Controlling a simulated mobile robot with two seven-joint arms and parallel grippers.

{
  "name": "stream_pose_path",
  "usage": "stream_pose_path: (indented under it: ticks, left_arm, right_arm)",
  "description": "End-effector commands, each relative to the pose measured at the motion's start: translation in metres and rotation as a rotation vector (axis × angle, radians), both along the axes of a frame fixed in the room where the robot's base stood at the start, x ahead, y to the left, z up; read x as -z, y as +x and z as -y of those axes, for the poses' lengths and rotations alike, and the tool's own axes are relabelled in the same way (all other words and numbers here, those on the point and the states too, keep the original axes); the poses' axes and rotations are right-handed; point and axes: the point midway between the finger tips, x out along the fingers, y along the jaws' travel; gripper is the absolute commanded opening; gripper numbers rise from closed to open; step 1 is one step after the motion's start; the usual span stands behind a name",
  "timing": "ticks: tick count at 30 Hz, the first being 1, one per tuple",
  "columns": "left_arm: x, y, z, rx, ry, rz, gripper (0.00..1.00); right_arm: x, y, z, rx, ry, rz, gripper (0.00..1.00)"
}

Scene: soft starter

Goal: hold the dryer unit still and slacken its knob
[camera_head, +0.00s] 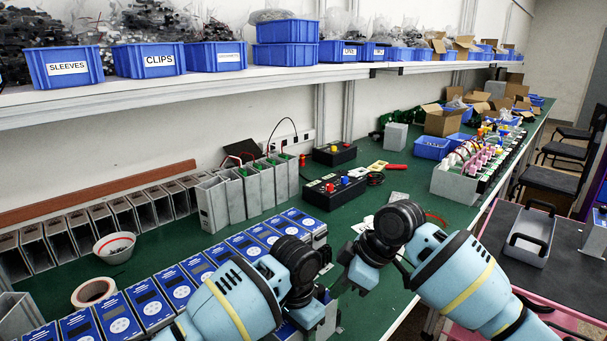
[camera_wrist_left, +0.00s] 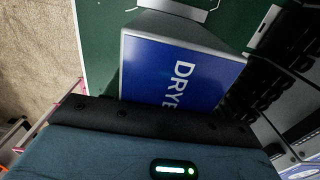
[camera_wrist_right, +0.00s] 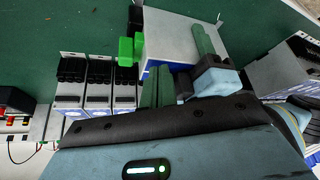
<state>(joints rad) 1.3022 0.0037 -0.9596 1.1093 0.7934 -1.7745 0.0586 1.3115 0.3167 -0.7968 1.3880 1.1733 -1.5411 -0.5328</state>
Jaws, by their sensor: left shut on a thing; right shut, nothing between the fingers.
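The dryer unit is a pale box with a blue face, and part of its "DRYE" lettering shows in the left wrist view (camera_wrist_left: 185,72). Its pale top side (camera_wrist_right: 170,38) shows in the right wrist view. My left gripper (camera_head: 312,312) is shut on the dryer unit, and its hand hides most of the unit in the head view. My right gripper (camera_head: 350,272) is shut and empty, close beside the left one; its fingers (camera_wrist_right: 165,75) are together at the unit's edge. Bright green parts (camera_wrist_right: 132,50) stand at the unit's left side. I cannot clearly make out the knob.
A row of blue-faced units (camera_head: 200,267) lines the bench front. A tape roll (camera_head: 93,292) and a white bowl (camera_head: 114,247) lie left. Grey cases (camera_head: 250,190) and black boxes (camera_head: 333,190) stand behind. The green bench top (camera_head: 415,190) has some free room.

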Motion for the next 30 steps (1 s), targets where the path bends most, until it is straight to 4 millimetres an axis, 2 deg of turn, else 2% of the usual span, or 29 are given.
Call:
stream_pose_path:
  ticks: [30]
  left_arm:
    - [-0.001, 0.0001, 0.0006, 0.001, -0.001, 0.001, 0.15]
  right_arm:
    - [-0.0009, 0.0025, -0.0075, 0.0, 0.001, 0.002, 0.0]
